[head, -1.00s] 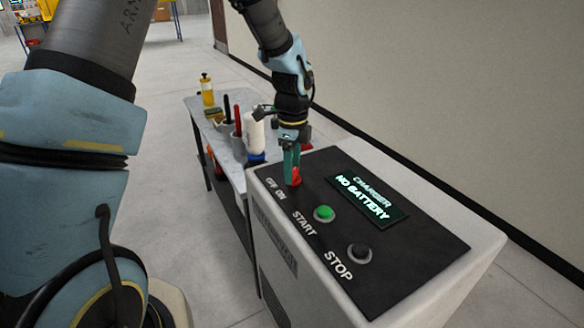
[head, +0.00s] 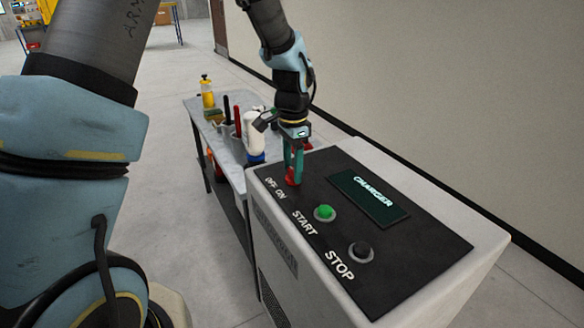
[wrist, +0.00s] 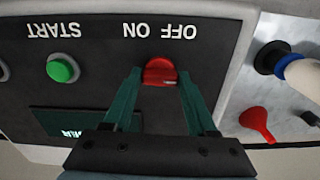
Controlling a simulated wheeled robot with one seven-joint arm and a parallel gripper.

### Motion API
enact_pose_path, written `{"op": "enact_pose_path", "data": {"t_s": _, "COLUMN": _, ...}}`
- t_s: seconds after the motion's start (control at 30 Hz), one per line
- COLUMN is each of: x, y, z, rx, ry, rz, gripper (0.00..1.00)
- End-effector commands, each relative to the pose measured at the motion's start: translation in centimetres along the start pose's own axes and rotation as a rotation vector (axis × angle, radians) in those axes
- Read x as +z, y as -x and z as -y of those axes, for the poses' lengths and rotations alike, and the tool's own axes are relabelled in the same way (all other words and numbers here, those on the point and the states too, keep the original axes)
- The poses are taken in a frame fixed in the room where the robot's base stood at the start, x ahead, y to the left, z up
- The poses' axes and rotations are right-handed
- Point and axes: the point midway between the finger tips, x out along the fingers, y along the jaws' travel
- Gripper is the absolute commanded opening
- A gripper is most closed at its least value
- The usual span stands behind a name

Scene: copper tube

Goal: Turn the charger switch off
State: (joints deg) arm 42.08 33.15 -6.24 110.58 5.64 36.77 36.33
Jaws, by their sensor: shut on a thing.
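The charger (head: 420,262) is a pale box with a black top panel. Its red switch knob (wrist: 160,71) sits by the OFF and ON labels, which read upside down in the wrist view. My gripper (head: 292,178) points down at the knob from above. Its two teal fingers stand on either side of the knob and are shut on it. In the head view only a little red (head: 293,182) shows between and below the fingertips. The charger display (head: 368,195) shows the word CHARGER alone.
A green START button (head: 324,213) and a black STOP button (head: 361,252) sit on the same panel near the knob. A side table (head: 205,128) with bottles and tools stands behind the charger. A red funnel (wrist: 258,122) lies there. A wall runs along the right.

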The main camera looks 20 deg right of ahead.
Motion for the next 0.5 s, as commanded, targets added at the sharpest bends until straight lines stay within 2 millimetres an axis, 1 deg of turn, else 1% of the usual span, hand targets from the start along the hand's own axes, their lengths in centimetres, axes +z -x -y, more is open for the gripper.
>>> {"op": "enact_pose_path", "data": {"t_s": 0.03, "x": -0.24, "y": 0.2, "z": 0.41, "rx": -0.01, "ry": 0.019, "rz": -0.009, "gripper": 0.02}}
{"op": "enact_pose_path", "data": {"t_s": 0.2, "x": -0.24, "y": 0.24, "z": 0.48, "rx": -0.011, "ry": 0.061, "rz": -0.01, "gripper": 0.02}}
{"op": "enact_pose_path", "data": {"t_s": 0.5, "x": -0.26, "y": 0.3, "z": 0.56, "rx": -0.012, "ry": 0.078, "rz": -0.012, "gripper": 0.02}}
